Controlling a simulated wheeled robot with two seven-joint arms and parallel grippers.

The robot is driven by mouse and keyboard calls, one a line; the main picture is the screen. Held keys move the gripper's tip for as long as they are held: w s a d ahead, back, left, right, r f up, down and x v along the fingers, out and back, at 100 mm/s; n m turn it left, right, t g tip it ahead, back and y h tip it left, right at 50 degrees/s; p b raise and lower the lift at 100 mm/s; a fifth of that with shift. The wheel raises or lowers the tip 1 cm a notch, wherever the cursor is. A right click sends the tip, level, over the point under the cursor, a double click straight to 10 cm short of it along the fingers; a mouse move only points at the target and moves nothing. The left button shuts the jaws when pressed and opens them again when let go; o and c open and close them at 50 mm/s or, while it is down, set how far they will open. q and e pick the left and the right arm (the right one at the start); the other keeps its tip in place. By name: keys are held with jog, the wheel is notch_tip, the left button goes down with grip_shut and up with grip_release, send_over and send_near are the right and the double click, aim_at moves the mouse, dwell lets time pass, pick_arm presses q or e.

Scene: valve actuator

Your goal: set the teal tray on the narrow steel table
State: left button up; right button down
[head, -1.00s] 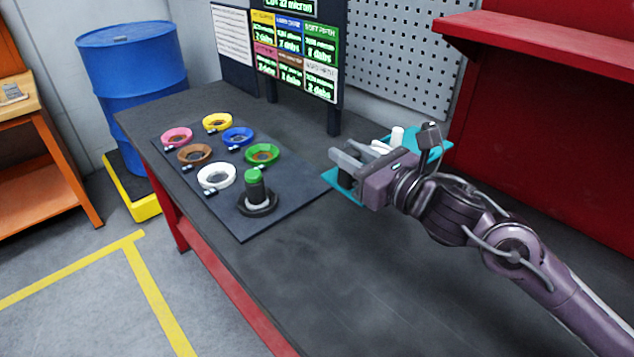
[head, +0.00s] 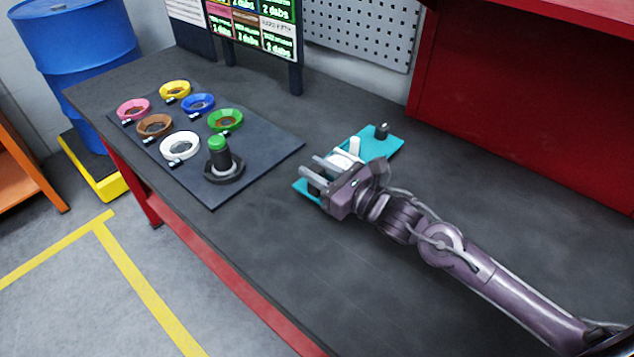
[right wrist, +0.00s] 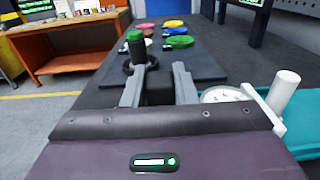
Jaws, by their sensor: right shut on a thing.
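The teal tray (head: 384,143) is over the dark workbench, to the right of the dark mat. It carries a white cylinder (head: 355,146), a white round part and a small dark knobbed piece (head: 381,131). My right gripper (head: 314,172) is at the tray's left end, shut on a dark block there that looks like the tray's handle. The right wrist view shows this dark block (right wrist: 160,91) between the fingers, and the tray's teal edge at right. I cannot tell whether the tray touches the bench. The narrow steel table and my left gripper are not in view.
The mat (head: 262,150) holds several coloured rings and a green-capped dark bottle (head: 219,153). A sign on posts and a pegboard stand behind. A red shelf unit (head: 520,110) backs the bench. A blue drum (head: 75,50) stands left. The front bench top is clear.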

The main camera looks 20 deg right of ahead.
jog(key=shift+f, duration=2.1)
jog(key=c, duration=1.2)
grip_release()
jog(key=shift+f, duration=0.1)
jog(key=shift+o, duration=0.2)
